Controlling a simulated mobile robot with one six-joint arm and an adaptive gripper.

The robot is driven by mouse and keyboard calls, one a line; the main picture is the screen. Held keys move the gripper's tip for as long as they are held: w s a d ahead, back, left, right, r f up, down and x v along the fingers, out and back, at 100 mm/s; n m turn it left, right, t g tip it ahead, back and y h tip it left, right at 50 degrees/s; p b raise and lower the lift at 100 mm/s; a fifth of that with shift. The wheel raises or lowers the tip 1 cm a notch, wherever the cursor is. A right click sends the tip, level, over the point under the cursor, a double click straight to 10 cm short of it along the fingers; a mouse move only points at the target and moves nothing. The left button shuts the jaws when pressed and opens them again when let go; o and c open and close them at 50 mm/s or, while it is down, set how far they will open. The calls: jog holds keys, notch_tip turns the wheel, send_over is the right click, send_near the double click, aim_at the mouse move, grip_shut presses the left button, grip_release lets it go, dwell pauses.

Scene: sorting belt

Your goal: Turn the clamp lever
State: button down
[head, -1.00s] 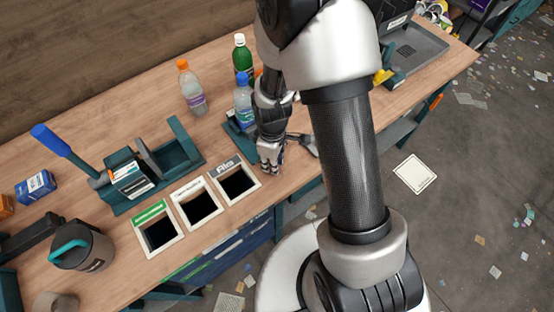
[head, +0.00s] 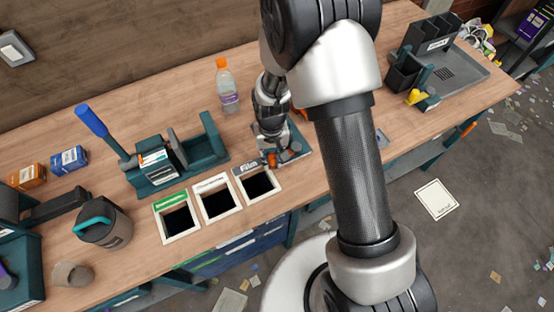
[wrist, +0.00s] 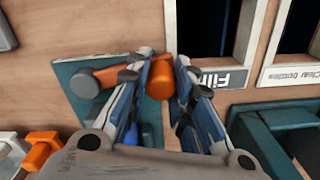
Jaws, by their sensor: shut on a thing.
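An orange clamp lever with a grey rounded end (wrist: 83,84) lies over a teal base plate (wrist: 65,72) in the wrist view. My gripper (wrist: 163,75) has its two fingers on either side of the orange end of the lever and is shut on it. In the head view my gripper (head: 271,148) is low over the bench, just behind the Film opening. The clamp plate (head: 302,156) shows only partly there, with orange beside my fingers. My fingers hide part of the clamp.
Three labelled openings, including the Film one (head: 258,186), lie close in front. A clear bottle with an orange cap (head: 227,90) stands behind. A teal fixture with a blue handle (head: 91,120) is left. A black organiser (head: 433,45) is at the back right.

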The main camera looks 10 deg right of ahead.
jog(key=shift+w+a+m, duration=0.3)
jog(key=shift+w+m, duration=0.45)
jog(key=shift+m, duration=0.15)
jog(key=shift+w, duration=0.1)
jog(key=c, duration=1.4)
grip_release()
jog(key=shift+o, duration=0.2)
jog(key=shift+r, duration=0.1)
notch_tip(320, 180, up, 12)
